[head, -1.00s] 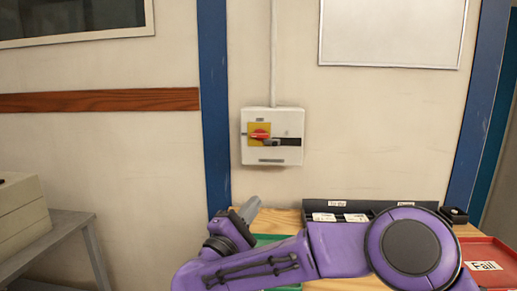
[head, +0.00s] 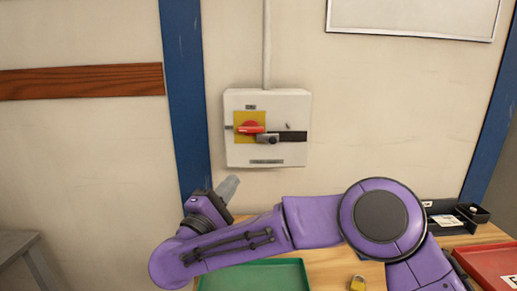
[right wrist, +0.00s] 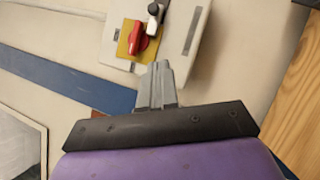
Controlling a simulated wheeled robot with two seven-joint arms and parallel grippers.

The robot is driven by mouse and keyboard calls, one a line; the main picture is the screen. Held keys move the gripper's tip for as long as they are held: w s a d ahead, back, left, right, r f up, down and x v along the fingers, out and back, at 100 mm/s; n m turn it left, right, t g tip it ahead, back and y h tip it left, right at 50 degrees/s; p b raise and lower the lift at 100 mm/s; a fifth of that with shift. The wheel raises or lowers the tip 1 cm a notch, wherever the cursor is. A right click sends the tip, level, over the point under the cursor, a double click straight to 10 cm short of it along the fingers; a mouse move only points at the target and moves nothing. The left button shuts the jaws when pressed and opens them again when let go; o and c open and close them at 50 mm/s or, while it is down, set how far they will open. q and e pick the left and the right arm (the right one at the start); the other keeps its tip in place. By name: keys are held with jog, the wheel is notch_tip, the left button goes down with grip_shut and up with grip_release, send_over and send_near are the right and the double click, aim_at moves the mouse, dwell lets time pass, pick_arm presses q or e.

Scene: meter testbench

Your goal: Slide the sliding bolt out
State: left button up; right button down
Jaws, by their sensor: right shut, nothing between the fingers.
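In the right wrist view the bolt's knob (right wrist: 154,9) shows near the top edge, beside the red handle (right wrist: 138,37). My right gripper (head: 230,183) is below the box, apart from it, pointing up. In the right wrist view its fingers (right wrist: 158,78) are together and empty. My left gripper is not in view.
A wooden bench (head: 335,272) stands below the box. A blue post (head: 185,100) runs left of the box.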

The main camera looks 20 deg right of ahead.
jog(key=s, duration=0.1)
jog(key=p, duration=0.7)
send_near(266, 139)
jog(key=x, duration=0.4)
jog(key=shift+w+d+r, duration=0.1)
jog(key=shift+w+d, duration=0.1)
jog(key=shift+d, duration=0.05)
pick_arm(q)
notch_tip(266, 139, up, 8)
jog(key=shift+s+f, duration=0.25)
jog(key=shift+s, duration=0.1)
pick_arm(e)
jog(key=shift+s+d, duration=0.15)
jog(key=shift+d, duration=0.3)
